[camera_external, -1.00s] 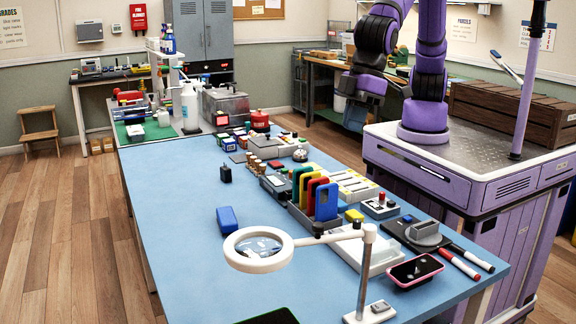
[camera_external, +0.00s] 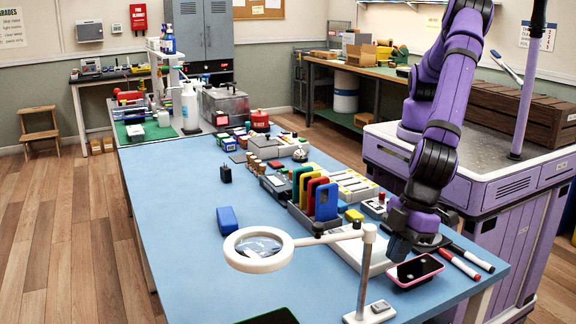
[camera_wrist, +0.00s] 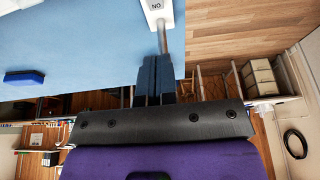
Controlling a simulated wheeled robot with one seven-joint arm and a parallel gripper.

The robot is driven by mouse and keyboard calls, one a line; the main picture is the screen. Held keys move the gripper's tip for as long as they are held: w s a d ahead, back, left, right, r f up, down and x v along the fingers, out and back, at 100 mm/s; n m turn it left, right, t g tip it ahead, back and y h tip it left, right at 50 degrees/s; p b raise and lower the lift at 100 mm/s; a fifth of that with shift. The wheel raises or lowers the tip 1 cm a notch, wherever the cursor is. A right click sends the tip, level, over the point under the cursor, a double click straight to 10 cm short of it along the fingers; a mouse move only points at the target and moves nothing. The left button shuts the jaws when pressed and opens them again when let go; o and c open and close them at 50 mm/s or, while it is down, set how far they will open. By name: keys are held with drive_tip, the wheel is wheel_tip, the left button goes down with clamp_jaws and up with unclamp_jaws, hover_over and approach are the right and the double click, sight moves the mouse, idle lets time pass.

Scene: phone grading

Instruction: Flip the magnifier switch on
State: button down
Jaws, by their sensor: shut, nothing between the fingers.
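The magnifier has a white ring lens (camera_external: 258,250) on a horizontal arm, held by a grey post (camera_external: 364,275). Its white base (camera_external: 370,313) stands near the table's front edge, with a small dark switch (camera_external: 379,307) on top. In the wrist view, part of the base (camera_wrist: 165,12) with an upside-down "ON" label shows at the top edge, with the post (camera_wrist: 162,40) below it. My gripper (camera_external: 396,252) is shut and empty, pointing down above the table, behind and to the right of the post. Its closed fingers (camera_wrist: 156,72) show in the wrist view. The switch's position is too small to tell.
A pink-edged phone (camera_external: 415,270) lies close to my gripper, with red and black markers (camera_external: 460,264) to its right. A rack of coloured phones (camera_external: 315,200) stands behind the lens. The blue table (camera_external: 180,210) is clear on the left.

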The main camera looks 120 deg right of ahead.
sight(375, 308)
drive_tip(key=x, duration=1)
drive_tip(key=shift+s+f, duration=0.3)
